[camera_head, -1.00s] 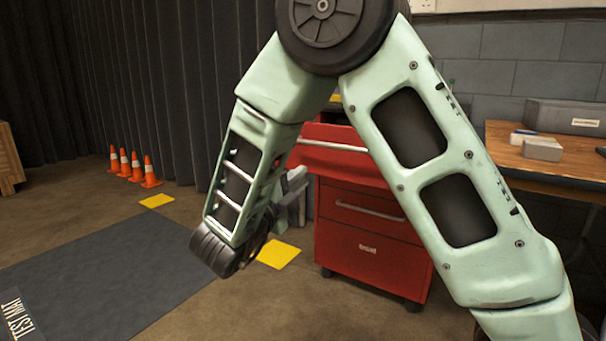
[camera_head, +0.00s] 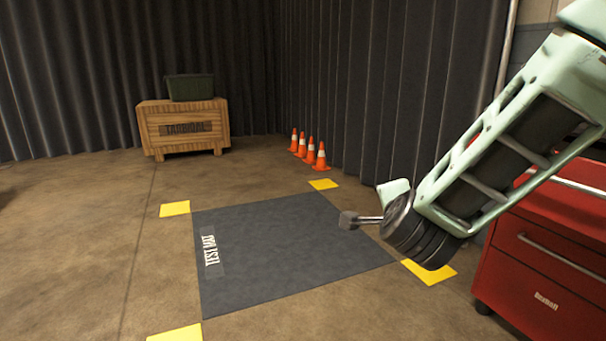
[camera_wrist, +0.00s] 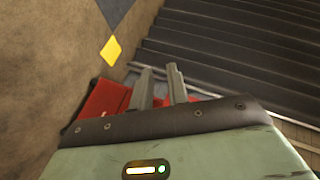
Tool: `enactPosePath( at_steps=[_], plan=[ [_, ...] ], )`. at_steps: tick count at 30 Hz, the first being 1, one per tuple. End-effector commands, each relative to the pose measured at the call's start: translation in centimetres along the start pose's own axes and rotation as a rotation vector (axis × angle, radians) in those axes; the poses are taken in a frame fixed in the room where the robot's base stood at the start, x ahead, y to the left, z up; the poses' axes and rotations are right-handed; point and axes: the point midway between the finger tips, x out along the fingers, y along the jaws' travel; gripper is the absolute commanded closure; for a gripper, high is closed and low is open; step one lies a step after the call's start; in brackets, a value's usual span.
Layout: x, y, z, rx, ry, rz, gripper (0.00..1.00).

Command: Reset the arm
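My gripper (camera_head: 352,220) hangs in the air at the lower end of my pale green arm, in front of the right edge of the mat in the head view. It holds nothing that I can see. In the wrist view its two grey fingers (camera_wrist: 160,69) stand apart with a gap between them. The arm comes down from the upper right of the head view, and its upper links are out of the picture.
A red tool cabinet (camera_head: 524,268) stands close below my arm at right. A grey test mat (camera_head: 285,245) has yellow floor squares at its corners. Several orange cones (camera_head: 310,150) line the dark curtain (camera_head: 400,90). A wooden crate (camera_head: 185,127) bears a green bin (camera_head: 190,87).

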Motion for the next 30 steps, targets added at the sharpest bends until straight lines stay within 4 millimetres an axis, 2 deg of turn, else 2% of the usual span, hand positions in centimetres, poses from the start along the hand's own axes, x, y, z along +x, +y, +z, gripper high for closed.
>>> enactPosePath(
  at_steps=[1, 3, 6, 9, 11, 12, 15, 18, 23, 24, 25, 30],
  plan=[
    [-1.6, -0.5, 2.0, -0.086, -0.122, 0.013, 0.83],
    [-4.0, -0.1, 5.0, -0.235, -0.301, 0.033, 0.83],
    [-8.2, 1.2, 8.3, -0.47, -0.544, 0.053, 0.83],
    [-13.1, 3.4, 10.1, -0.727, -0.768, 0.068, 0.83],
    [-16.0, 5.0, 10.3, -0.885, -0.888, 0.077, 0.83],
    [-17.7, 6.1, 10.2, -0.986, -0.961, 0.084, 0.83],
    [-21.4, 8.7, 9.0, -1.217, -1.113, 0.106, 0.83],
    [-24.3, 10.8, 7.1, -1.418, -1.232, 0.134, 0.83],
    [-27.9, 13.5, 3.1, -1.707, -1.387, 0.198, 0.83],
    [-28.6, 13.5, 2.1, -1.76, -1.413, 0.214, 0.83],
    [-28.9, 12.3, 1.9, -1.747, -1.409, 0.211, 0.83],
    [-30.1, 9.0, 0.8, -1.739, -1.407, 0.21, 0.83]
  ],
)
